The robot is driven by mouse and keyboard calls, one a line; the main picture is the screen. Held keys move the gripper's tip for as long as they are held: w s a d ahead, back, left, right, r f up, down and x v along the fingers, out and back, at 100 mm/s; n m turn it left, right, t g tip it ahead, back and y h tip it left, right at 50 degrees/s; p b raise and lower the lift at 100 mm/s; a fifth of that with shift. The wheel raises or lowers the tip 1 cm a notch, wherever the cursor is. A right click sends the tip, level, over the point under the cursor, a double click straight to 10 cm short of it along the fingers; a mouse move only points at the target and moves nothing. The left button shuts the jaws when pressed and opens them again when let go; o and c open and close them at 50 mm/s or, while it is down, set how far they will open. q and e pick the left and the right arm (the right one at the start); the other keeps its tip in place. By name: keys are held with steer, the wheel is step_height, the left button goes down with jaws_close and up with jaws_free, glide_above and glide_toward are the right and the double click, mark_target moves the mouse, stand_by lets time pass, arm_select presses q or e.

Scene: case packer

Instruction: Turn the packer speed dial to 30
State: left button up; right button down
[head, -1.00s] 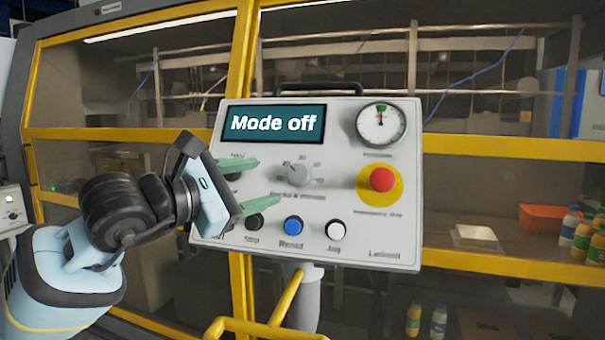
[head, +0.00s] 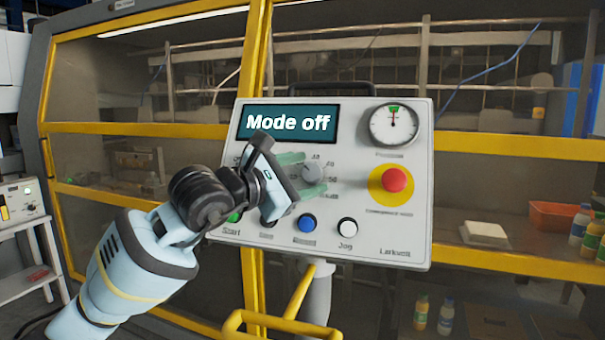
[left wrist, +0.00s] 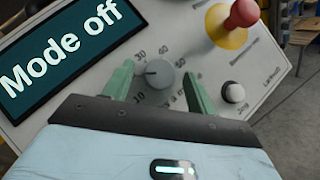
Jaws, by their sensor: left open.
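The speed dial (head: 313,173) is a round grey knob in the middle of the light control panel (head: 350,255). In the left wrist view the dial (left wrist: 160,74) has numbers around it, with 30 at its upper left. A pale mark on the knob points left, below the 30; the exact value is hard to read. My left gripper (head: 314,172) is open, its green fingers on either side of the dial. In the left wrist view the fingers of the gripper (left wrist: 158,70) straddle the knob; I cannot tell whether they touch it. My right gripper is not in view.
The display (head: 287,122) reads "Mode off". A red emergency button (head: 394,180) sits right of the dial, below a round gauge (head: 394,125). Green, blue (head: 306,222) and white (head: 347,227) buttons line the lower panel. A yellow-framed enclosure stands behind.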

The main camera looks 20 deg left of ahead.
arm_select(q)
steer(key=c, duration=1)
steer(key=shift+a+r+m+g+h+p, duration=0.15)
steer(key=shift+r+m+g+h+p, duration=0.2)
steer(key=shift+m+g+p, duration=0.6)
steer(key=shift+r+m+g+p, duration=0.15)
steer(key=shift+m+g+p, duration=0.25)
steer(key=shift+m, duration=0.65)
steer(key=m+g+p, duration=0.1)
steer(key=m, duration=0.1)
steer(key=shift+w+r+m+g+h, duration=0.1)
steer(key=shift+m+g+h, duration=0.15)
steer(key=shift+m+g, duration=0.1)
steer(key=shift+w+m+g+p, duration=0.15)
steer(key=shift+m+g+p, duration=0.2)
steer(key=shift+m+g, duration=1.15)
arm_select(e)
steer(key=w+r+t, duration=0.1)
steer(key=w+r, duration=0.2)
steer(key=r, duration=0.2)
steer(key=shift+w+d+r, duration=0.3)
arm_select(q)
steer(key=shift+m+y, duration=0.25)
steer(key=shift+y, duration=0.15)
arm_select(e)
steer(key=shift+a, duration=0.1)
